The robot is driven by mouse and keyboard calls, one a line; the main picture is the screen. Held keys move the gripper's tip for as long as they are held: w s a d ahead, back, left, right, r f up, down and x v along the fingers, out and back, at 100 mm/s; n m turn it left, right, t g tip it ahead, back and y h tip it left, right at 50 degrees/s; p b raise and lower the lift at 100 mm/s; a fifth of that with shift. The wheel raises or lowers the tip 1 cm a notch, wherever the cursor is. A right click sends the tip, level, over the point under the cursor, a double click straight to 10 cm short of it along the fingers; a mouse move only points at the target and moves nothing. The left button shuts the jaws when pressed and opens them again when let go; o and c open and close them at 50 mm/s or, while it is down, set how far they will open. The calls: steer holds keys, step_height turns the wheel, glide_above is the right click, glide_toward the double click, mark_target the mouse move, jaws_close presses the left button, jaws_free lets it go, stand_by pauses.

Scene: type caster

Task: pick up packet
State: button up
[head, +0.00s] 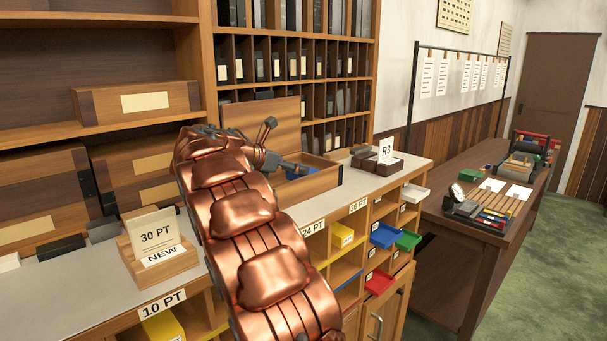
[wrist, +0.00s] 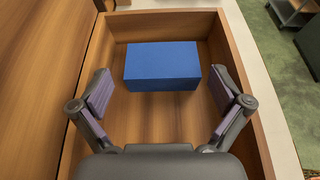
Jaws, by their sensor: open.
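The packet (wrist: 162,66) is a plain blue block lying inside an open wooden box (wrist: 259,120), near its far wall in the wrist view. In the head view my gripper (head: 300,168) reaches over the box from the left.
A wooden holder (head: 165,265) with a "30 PT" card stands on the counter at left. Dark blocks with an "R3" card (head: 386,151) stand right of the box. Coloured drawers, including a blue one (head: 385,235), jut from the cabinet below.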

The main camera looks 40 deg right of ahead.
steer(key=shift+p+x, duration=0.7)
steer(key=shift+x, duration=2)
steer(key=shift+s+a, duration=0.1)
steer(key=shift+s, duration=0.05)
steer(key=shift+c, duration=0.2)
steer(key=c, duration=1.4)
step_height(320, 180, up, 9)
steer(key=shift+f, duration=0.1)
steer(key=shift+r, duration=0.6)
